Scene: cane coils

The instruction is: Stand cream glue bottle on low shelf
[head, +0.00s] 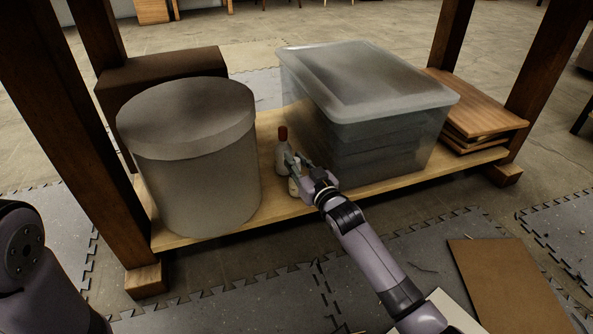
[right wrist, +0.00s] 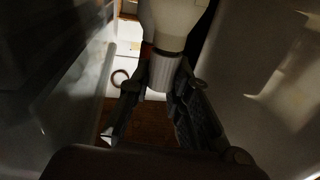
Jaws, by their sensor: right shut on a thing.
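The low shelf (head: 228,226) is a pale wooden board under a dark-legged table. My right gripper (head: 300,172) reaches over its front edge, into the gap between a round grey tub and a clear bin. It is shut on the cream glue bottle (head: 294,187), mostly hidden by the fingers in the head view. In the right wrist view, the bottle's cream body (right wrist: 175,18) and ribbed pale cap (right wrist: 164,72) show, with the fingers (right wrist: 158,95) on the cap. The bottle looks upright, low at the shelf; I cannot tell whether its base touches. My left gripper is out of view.
A red-capped bottle (head: 282,152) stands just behind the cream one. The grey tub (head: 195,165) is close on the left and the lidded bin (head: 375,130) close on the right. Wooden boards (head: 470,108) lie at the shelf's right end. The gap is narrow.

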